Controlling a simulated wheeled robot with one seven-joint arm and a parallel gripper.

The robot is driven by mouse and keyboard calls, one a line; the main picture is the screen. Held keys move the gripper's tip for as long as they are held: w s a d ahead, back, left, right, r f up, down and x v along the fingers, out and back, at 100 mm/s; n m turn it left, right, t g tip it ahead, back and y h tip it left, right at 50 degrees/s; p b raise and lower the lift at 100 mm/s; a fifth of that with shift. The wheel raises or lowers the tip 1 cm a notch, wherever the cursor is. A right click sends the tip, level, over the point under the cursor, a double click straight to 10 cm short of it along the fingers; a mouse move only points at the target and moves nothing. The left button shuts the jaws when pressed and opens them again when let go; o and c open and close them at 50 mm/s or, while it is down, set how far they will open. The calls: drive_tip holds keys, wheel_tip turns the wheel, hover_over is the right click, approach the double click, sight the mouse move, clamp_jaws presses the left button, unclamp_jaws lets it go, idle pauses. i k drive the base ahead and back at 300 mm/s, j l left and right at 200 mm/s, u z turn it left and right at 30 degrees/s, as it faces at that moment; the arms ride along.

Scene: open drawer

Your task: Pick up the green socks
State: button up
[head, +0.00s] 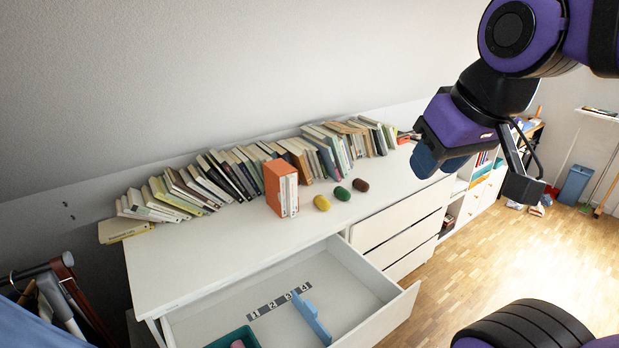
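The green socks (342,193) appear as a small rolled dark green bundle on the white dresser top (210,262). They lie between a yellow bundle (322,203) and a brown bundle (360,185), a little apart from both. My gripper (474,178) hangs in the air to the right of the socks and appears above them, well apart. Its fingers look spread, with nothing seen between them.
An orange-cased book set (280,188) stands left of the bundles, and a leaning row of books (230,172) lines the wall. The open drawer (373,312) below holds a blue divider (311,318) and a green tray (235,338). Dresser top in front of the bundles is clear.

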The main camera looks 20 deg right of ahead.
sight(339, 192)
drive_tip(key=i+l+u, duration=0.35)
drive_tip(key=l, duration=0.95)
drive_tip(key=i+l+u, duration=0.15)
drive_tip(key=l+u, duration=0.2)
drive_tip(key=l, duration=0.95)
drive_tip(key=l+u, duration=0.35)
drive_tip(key=l, duration=1)
